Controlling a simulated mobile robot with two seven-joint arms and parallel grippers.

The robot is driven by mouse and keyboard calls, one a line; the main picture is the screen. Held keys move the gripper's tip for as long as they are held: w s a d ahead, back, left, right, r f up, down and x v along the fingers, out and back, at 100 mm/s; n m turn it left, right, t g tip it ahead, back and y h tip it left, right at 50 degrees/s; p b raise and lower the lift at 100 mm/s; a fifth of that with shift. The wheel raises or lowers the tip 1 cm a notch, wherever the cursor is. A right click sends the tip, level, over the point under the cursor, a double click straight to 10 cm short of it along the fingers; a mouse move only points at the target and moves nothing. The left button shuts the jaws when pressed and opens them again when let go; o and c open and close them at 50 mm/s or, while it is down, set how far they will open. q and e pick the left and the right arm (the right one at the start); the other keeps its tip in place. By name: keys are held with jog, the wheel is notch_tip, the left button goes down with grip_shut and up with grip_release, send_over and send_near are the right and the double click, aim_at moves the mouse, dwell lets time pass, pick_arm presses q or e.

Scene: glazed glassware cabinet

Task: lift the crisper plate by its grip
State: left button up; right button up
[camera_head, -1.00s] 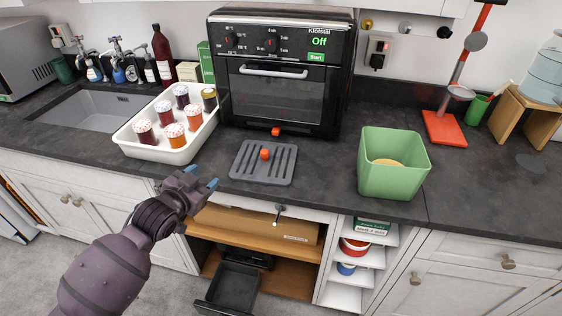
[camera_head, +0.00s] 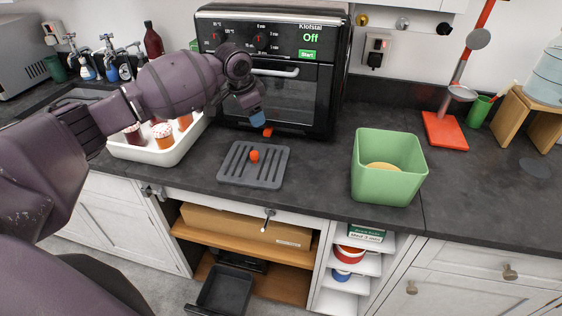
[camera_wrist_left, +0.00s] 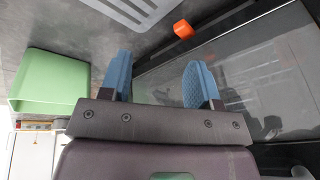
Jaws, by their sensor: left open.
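The crisper plate (camera_head: 268,172) is a grey slotted plate lying flat on the dark counter in front of the oven. Its grip is an orange-red knob (camera_head: 254,155) standing up near its middle. My left gripper (camera_head: 257,118) is open and empty, above and behind the plate, close to the oven front and pointing down. In the left wrist view its two blue fingertips (camera_wrist_left: 158,82) are apart with nothing between them. A corner of the plate (camera_wrist_left: 122,10) shows at the top there; its knob is out of that view. My right gripper is not in view.
The oven (camera_head: 290,100) stands behind the plate, with an orange piece (camera_head: 267,131) at its lower front edge. A green bin (camera_head: 372,180) stands to the right. A white tray (camera_head: 150,152) of jars is at left, partly hidden by my arm. An open drawer (camera_head: 225,290) is below.

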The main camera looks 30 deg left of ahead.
pick_arm(q)
jog(key=s+d+f+g, duration=0.1)
jog(key=s+g, duration=0.1)
send_over(254, 153)
jog(key=shift+m+g, duration=0.3)
jog(key=shift+m, duration=0.1)
jog(key=f, duration=0.5)
jog(key=shift+w+f, duration=0.3)
jog(key=shift+f, duration=0.05)
jog(key=f, duration=0.4)
jog(key=shift+s+f, duration=0.2)
jog(key=shift+s, duration=0.1)
jog(key=shift+w+f, duration=0.1)
jog(key=shift+f, duration=0.35)
jog(key=shift+c, duration=0.2)
grip_shut()
jog(key=shift+r, duration=0.1)
